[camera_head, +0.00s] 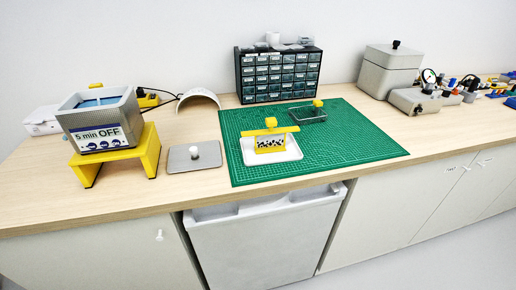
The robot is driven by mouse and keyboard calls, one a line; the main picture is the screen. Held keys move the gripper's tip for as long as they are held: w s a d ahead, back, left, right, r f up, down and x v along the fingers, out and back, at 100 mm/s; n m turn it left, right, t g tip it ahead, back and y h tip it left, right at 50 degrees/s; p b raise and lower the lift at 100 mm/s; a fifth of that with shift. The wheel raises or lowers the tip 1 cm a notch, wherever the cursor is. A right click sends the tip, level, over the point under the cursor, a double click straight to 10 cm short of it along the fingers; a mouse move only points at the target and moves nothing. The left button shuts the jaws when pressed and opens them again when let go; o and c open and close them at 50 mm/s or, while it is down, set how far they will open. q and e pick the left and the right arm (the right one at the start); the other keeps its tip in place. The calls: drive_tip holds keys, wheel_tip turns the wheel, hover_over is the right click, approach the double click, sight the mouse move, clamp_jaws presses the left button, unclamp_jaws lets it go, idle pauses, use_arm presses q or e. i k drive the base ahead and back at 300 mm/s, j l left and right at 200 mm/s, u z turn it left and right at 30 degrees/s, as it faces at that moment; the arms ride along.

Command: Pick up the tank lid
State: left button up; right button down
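The tank lid (194,159) looks like a flat grey plate with a small pale knob on top. It lies flat on the wooden bench, between the yellow stand and the green mat. The tank (104,118) is a grey box with a "5 min OFF" label on its front. It stands tilted in the view on the yellow stand (150,150), with its top open and blue showing inside. Neither of my grippers is in view, and nothing covers the lid.
A green cutting mat (350,145) bears a white tray (288,155) with a yellow-handled holder (270,143) and a small wire basket (308,116). A dark drawer cabinet (280,75) stands behind. A curved white piece (198,99) is behind the lid. Grey equipment (390,70) stands at the right.

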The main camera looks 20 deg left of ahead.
sight(192, 156)
drive_tip(key=u, duration=1.75)
